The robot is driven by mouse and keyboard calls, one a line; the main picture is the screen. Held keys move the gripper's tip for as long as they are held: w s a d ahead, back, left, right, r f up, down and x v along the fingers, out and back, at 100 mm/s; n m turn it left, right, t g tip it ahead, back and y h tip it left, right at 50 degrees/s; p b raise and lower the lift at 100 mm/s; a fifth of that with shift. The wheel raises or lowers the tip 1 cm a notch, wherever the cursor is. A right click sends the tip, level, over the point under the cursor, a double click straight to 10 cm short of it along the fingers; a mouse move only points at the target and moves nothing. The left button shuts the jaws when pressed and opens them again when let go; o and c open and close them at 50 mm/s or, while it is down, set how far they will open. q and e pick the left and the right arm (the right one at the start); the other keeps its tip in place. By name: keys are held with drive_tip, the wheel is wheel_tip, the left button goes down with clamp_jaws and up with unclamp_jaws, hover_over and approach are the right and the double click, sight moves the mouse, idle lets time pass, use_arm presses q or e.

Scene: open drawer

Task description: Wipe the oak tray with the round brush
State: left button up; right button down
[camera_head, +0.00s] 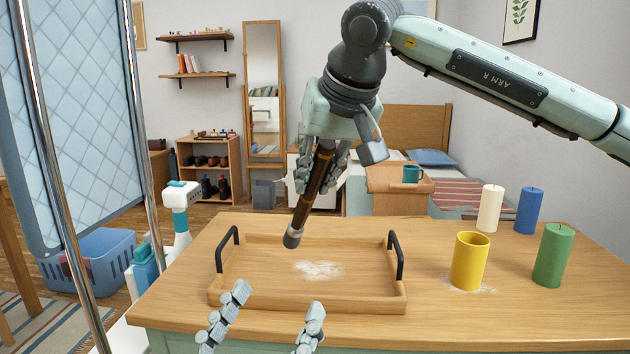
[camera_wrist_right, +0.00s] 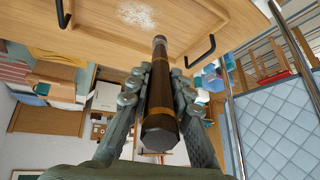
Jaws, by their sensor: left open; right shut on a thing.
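The oak tray (camera_head: 370,302) lies on the wooden table with two black handles and a patch of white powder (camera_head: 319,270) on its floor. The powder also shows in the right wrist view (camera_wrist_right: 136,15). My right gripper (camera_head: 320,172) is shut on the round brush (camera_head: 302,215), a dark brown rod with tan bands and a grey end. The brush is tilted, its grey end down and apparently above the tray's back left part. In the right wrist view the brush (camera_wrist_right: 159,95) lies between the fingers. My left gripper (camera_head: 276,303) is open and empty at the tray's front edge.
A yellow cup (camera_head: 469,262) stands right of the tray with powder around its base. White (camera_head: 490,209), blue (camera_head: 528,211) and green (camera_head: 552,256) candles stand further right. A spray bottle (camera_head: 181,212) is left of the table. The table's front right is clear.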

sight(315, 156)
drive_tip(key=shift+r+p, duration=1.1)
drive_tip(key=shift+r, duration=0.45)
drive_tip(key=shift+f, duration=0.15)
